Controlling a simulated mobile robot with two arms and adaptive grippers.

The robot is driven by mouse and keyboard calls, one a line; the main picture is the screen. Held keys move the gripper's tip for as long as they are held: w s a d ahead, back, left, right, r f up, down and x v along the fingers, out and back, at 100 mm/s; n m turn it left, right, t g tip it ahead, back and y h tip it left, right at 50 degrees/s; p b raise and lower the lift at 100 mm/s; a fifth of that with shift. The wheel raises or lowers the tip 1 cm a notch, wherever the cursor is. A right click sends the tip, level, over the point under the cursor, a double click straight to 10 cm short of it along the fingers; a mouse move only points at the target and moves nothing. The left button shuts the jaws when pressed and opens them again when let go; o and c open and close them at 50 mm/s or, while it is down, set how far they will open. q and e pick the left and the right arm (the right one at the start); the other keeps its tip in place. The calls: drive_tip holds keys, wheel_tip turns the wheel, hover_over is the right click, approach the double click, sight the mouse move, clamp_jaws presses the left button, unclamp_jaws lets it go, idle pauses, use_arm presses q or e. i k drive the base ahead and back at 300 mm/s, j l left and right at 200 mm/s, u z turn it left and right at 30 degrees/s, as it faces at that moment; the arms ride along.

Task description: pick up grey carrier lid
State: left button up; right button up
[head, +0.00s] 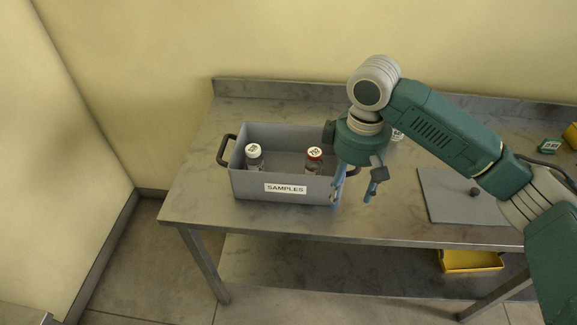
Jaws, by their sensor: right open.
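The grey carrier lid (447,205) is a flat grey panel with a small dark knob (474,191), lying on the metal bench right of the carrier. My forearm crosses above its right part. The grey carrier (240,186), an open box labelled SAMPLES, stands on the bench left of the lid. It holds a white-capped bottle (254,155) and a red-and-white-capped bottle (314,160). My right gripper (354,194) is open and empty, pointing down beside the carrier's right end, left of the lid. It partly hides the carrier's right handle. My left gripper is out of view.
A white-topped item (397,135) is partly hidden behind my right arm. A small green box (550,146) and a yellow item (571,135) are at the bench's right. A yellow bin (470,261) is on the lower shelf. The bench's front left is clear.

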sight(450, 197)
drive_tip(key=i+l, duration=0.1)
drive_tip(key=i, duration=0.4)
drive_tip(key=i+l+z, duration=0.2)
drive_tip(key=z, duration=0.25)
drive_tip(key=i+l+z, duration=0.25)
drive_tip(key=z, duration=0.2)
